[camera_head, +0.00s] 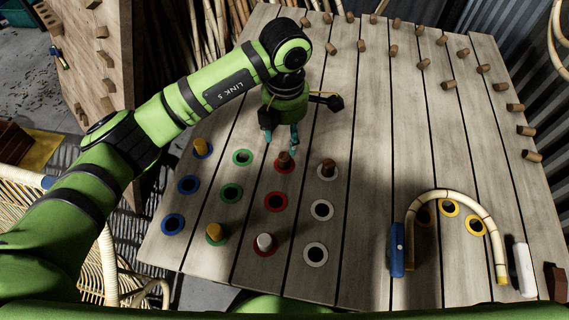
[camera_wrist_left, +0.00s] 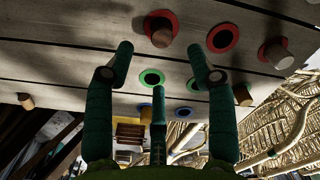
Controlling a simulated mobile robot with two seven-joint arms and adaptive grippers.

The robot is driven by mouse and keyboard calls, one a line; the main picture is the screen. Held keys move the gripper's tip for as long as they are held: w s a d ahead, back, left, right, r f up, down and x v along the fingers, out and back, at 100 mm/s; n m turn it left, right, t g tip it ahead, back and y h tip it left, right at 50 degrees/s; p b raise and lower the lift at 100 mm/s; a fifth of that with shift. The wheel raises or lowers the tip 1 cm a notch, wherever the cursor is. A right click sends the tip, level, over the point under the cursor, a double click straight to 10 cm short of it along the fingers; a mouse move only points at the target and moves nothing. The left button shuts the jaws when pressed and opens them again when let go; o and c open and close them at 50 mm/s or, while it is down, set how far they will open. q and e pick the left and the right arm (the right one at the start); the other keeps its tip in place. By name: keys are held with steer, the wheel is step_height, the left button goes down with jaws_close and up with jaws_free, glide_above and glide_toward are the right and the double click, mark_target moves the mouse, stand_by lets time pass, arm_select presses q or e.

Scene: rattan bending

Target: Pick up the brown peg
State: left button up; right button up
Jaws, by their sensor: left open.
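A dark brown peg (camera_head: 284,160) stands upright in a red-ringed hole on the plank table. It also shows in the left wrist view (camera_wrist_left: 161,37), at the top, beyond the fingers. A second brown peg (camera_head: 327,169), with a darker top, stands in a white-ringed hole to its right. My left gripper (camera_head: 282,137) is open and empty above the table, just behind the brown peg in the red ring. Its three teal fingers are spread in the left wrist view (camera_wrist_left: 160,72). My right gripper does not show.
A bent rattan arch (camera_head: 455,197) and a blue-handled tool (camera_head: 397,252) are at the right. Several wooden pegs (camera_head: 449,85) stick up at the back.

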mark_target(285, 156)
arm_select(q)
steer(key=shift+s+f+b, duration=0.3)
steer(key=shift+f+b, duration=0.1)
steer(key=shift+f, duration=0.9)
steer(key=f+p, duration=0.2)
steer(key=f, duration=0.4)
steer(key=shift+w+f, duration=0.1)
steer(key=shift+w, duration=0.1)
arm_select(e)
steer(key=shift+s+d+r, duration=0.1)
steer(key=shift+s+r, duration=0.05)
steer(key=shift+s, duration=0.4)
arm_select(q)
steer(key=c, duration=1.1)
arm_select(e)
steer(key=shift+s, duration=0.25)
